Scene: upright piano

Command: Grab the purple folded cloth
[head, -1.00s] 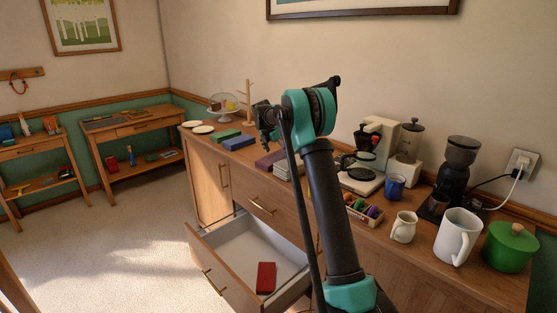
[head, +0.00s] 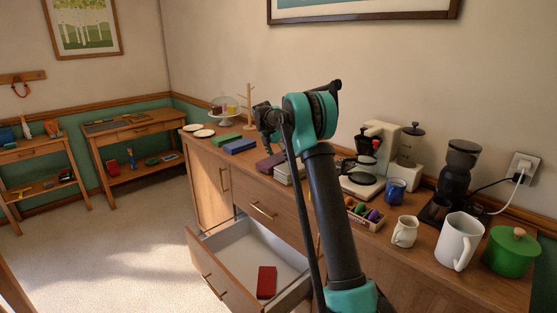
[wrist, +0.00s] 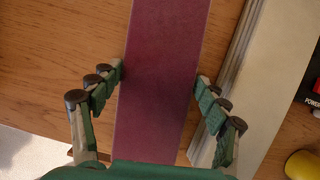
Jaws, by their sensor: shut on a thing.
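The purple folded cloth (wrist: 165,45) is a long flat strip running up the middle of the wrist view. It also shows in the head view (head: 268,163), lying on the cabinet top and partly hidden by my arm. My gripper (wrist: 160,80) has one finger along each long side of the cloth, shut on it. The fingertips appear to touch its edges. In the head view, my arm hides the grip.
A pale stack (head: 287,173) lies right beside the cloth. Blue (head: 239,146) and green (head: 226,138) folded cloths lie to the left. A coffee machine (head: 374,160) stands to the right. An open drawer (head: 238,248) holding a red item (head: 267,281) juts out below.

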